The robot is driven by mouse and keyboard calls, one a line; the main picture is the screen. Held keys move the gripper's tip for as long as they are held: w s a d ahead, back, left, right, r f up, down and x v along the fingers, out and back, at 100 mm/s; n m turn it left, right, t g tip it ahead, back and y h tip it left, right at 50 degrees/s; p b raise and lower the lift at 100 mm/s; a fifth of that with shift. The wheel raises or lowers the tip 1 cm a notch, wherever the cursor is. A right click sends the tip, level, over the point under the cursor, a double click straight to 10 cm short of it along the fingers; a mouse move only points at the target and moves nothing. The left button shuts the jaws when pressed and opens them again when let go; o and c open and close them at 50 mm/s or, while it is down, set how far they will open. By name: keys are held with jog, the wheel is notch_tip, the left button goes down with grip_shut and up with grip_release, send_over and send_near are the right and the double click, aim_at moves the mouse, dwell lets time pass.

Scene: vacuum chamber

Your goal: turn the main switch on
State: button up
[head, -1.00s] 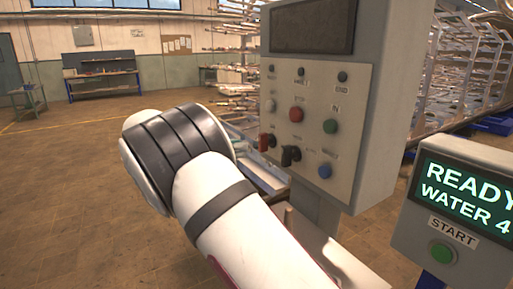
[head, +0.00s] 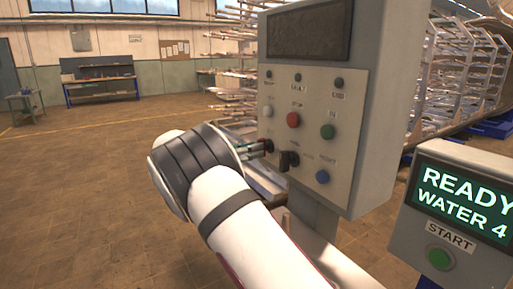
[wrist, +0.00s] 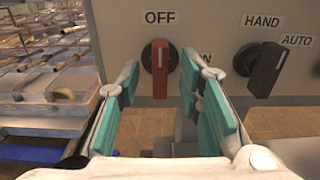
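The main switch (wrist: 160,65) is a red rotary handle on a black round base, upright below the OFF label in the wrist view. The ON label is partly covered by my right finger. In the head view the switch (head: 268,146) is at the panel's lower left, largely dark and partly covered. My gripper (wrist: 158,82) is open, with teal-padded fingers to the left and right of the handle. I see gaps beside the handle, so it does not look gripped. In the head view my gripper (head: 252,151) reaches the panel, mostly hidden by my wrist.
A black HAND/AUTO selector (wrist: 265,70) sits close to the right of my right finger. The grey control box (head: 375,110) also carries red, green, white and blue buttons. A START box (head: 452,215) with a READY display stands at right. Racks fill the back.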

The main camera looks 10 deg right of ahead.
jog(key=shift+x, duration=1.1)
grip_shut()
jog(key=shift+m, duration=0.3)
jog(key=shift+s+f+m+b, duration=0.15)
jog(key=shift+m+b, duration=0.9)
jog(key=shift+m, duration=1.8)
jog(key=shift+s+f+m+b, duration=0.1)
jog(key=shift+m+b, duration=0.9)
jog(key=shift+m, duration=1.9)
jog(key=shift+s+f+m+b, duration=0.15)
jog(key=shift+m+b, duration=0.9)
jog(key=shift+m, duration=1.8)
